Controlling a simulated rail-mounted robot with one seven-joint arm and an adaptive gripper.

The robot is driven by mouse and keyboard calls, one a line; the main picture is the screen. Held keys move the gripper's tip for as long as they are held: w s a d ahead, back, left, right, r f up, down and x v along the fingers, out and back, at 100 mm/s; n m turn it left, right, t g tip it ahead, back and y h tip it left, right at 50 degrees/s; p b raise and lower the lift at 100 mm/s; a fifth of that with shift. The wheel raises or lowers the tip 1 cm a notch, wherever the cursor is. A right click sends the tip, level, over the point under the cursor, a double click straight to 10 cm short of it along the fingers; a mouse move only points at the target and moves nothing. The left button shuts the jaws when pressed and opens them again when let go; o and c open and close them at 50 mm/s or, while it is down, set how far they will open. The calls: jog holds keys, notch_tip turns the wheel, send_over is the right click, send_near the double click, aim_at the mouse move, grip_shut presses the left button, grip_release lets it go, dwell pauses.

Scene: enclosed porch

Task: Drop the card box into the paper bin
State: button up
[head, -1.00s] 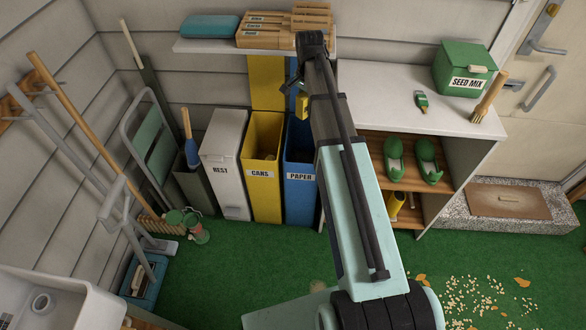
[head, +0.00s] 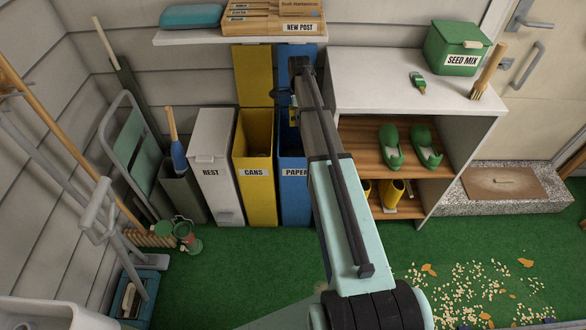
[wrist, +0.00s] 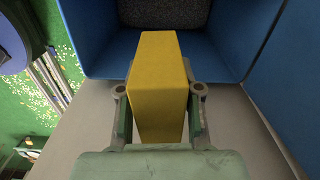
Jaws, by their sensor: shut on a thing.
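The card box (wrist: 160,85) is a yellow block, held upright between both fingers in the wrist view. My gripper (wrist: 158,100) is shut on it. The blue paper bin (head: 296,200) stands at the right end of the bin row, partly hidden by my arm. Its blue walls (wrist: 98,45) and dark inside show beyond the box in the wrist view. The box overlaps the bin's opening there; its exact height above the rim is hard to tell. In the head view my gripper is mostly hidden behind my arm, near the bin's raised lid.
The yellow cans bin (head: 256,185) and the grey rest bin (head: 215,165) stand left of the paper bin. A shelf (head: 200,37) with a letter tray is above. A white-topped cabinet (head: 395,85) holding green shoes is close on the right.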

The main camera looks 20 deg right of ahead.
notch_tip(320, 180, down, 8)
jog(key=w+d+m+b, duration=0.1)
jog(key=d+b, duration=0.1)
jog(key=b, duration=0.2)
jog(key=shift+f+m+b, duration=0.25)
jog(key=shift+m+b, duration=0.15)
jog(key=o, duration=0.9)
notch_tip(320, 180, up, 12)
jog(key=shift+r, duration=0.1)
dwell(0.3)
